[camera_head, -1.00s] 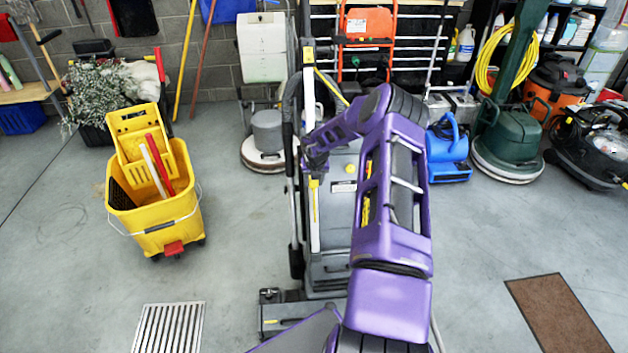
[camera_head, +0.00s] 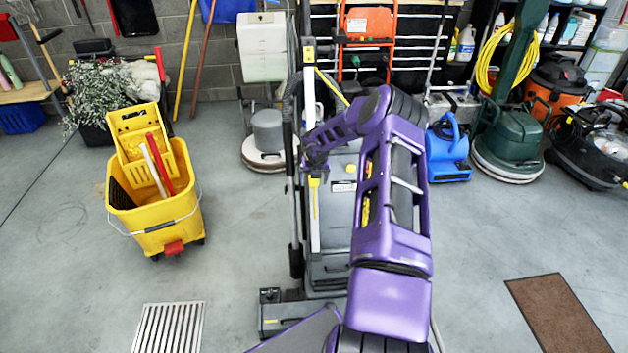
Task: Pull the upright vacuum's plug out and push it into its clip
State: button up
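The grey upright vacuum (camera_head: 325,270) stands in the middle of the floor, its tall handle rising toward the back shelves. My purple arm crosses in front of it and hides much of its right side. My gripper (camera_head: 313,163) is at the vacuum's upper body, close to the handle post. Its fingers are small and dark against the vacuum, so I cannot tell whether they are open, shut or touching it. A yellow strip (camera_head: 315,198) shows on the post just below my gripper. I cannot make out the plug or its clip.
A yellow mop bucket (camera_head: 160,215) stands to the left, with a floor grate (camera_head: 168,328) in front. A blue blower (camera_head: 447,150) and green floor machine (camera_head: 508,145) stand at the back right. A brown mat (camera_head: 558,312) lies front right.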

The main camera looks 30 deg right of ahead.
jog(key=shift+r, duration=0.1)
jog(key=p+v, duration=0.3)
jog(key=v, duration=1.4)
